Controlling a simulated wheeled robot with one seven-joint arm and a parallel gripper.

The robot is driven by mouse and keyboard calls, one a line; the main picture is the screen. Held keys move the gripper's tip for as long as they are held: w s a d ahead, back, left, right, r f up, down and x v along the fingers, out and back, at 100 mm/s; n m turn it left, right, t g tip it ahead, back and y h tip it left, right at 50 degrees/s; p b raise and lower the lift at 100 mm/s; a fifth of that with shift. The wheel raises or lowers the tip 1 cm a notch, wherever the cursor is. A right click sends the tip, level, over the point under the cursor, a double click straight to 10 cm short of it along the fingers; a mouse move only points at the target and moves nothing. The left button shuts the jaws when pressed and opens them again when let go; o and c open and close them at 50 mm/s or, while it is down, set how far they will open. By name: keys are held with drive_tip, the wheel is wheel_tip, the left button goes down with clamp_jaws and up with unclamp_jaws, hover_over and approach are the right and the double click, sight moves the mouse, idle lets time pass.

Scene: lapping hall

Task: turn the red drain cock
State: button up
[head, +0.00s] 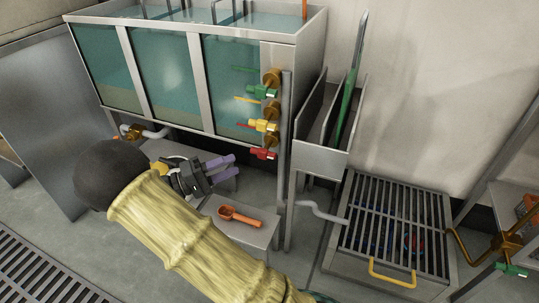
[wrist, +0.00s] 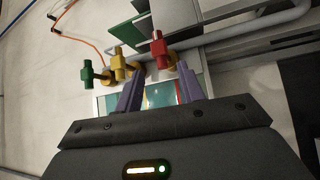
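The red drain cock (head: 264,153) is the lowest of three cocks on the right end of the tank (head: 292,50). It also shows in the wrist view (wrist: 159,48), just beyond the gap between my fingertips. My gripper (head: 234,165) has purple fingers and is in front of the tank, left of the red cock and slightly lower. In the wrist view my gripper (wrist: 160,72) is open, with nothing between its fingers. I see no contact with the cock, though the exact distance is hard to tell.
A yellow cock (head: 264,125) and a green cock (head: 264,92) sit above the red one. An upright grey pipe (head: 286,190) stands close to their right. An orange scoop (head: 240,216) lies on a low bench (head: 240,236) below. A grated box (head: 345,262) stands to the right.

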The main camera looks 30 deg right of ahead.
sight(266, 153)
drive_tip(key=d+b, duration=0.1)
drive_tip(key=d, duration=0.2)
drive_tip(key=s+d+b, duration=0.1)
drive_tip(key=d+b, duration=0.1)
drive_tip(key=d, duration=0.2)
drive_tip(key=d+r+b, duration=0.1)
drive_tip(key=d+b, duration=0.1)
drive_tip(key=d, duration=0.2)
drive_tip(key=shift+s+r, duration=0.1)
drive_tip(key=shift+s, duration=0.15)
drive_tip(key=shift+d+r, duration=0.25)
drive_tip(key=shift+d, duration=0.25)
drive_tip(key=shift+c, duration=0.5)
clamp_jaws()
